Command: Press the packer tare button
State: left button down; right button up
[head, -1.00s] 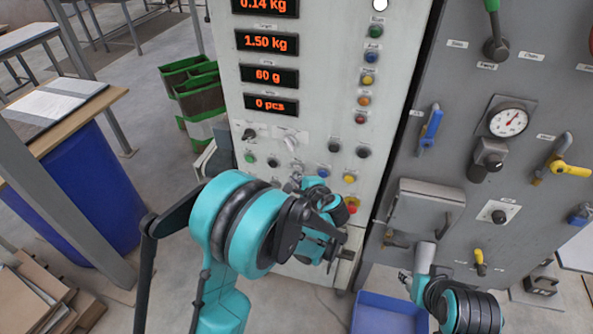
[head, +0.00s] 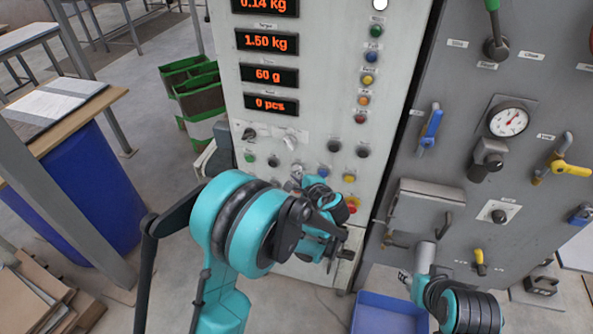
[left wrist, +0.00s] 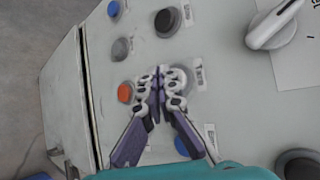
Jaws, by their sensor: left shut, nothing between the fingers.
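The packer's pale control panel (head: 314,105) carries several coloured buttons. A grey button (left wrist: 121,48) and a black button (left wrist: 167,20) lie beyond the tips. A blue button (left wrist: 184,146) is partly behind a finger. I cannot tell whether the tips touch the panel.
A white knob (left wrist: 272,24) sticks out of the panel. A grey cabinet (head: 463,150) with valves and a gauge (head: 508,122) stands at right. A blue bin (head: 388,314) is below.

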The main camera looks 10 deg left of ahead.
pick_arm(q)
jog(key=shift+w, duration=0.25)
jog(key=shift+w, duration=0.3)
dwell(0.5)
jog(key=shift+s, duration=0.8)
jog(key=shift+b, duration=0.3)
jog(key=s, duration=0.6)
jog(key=shift+b, duration=0.3)
jog(key=shift+a, duration=0.1)
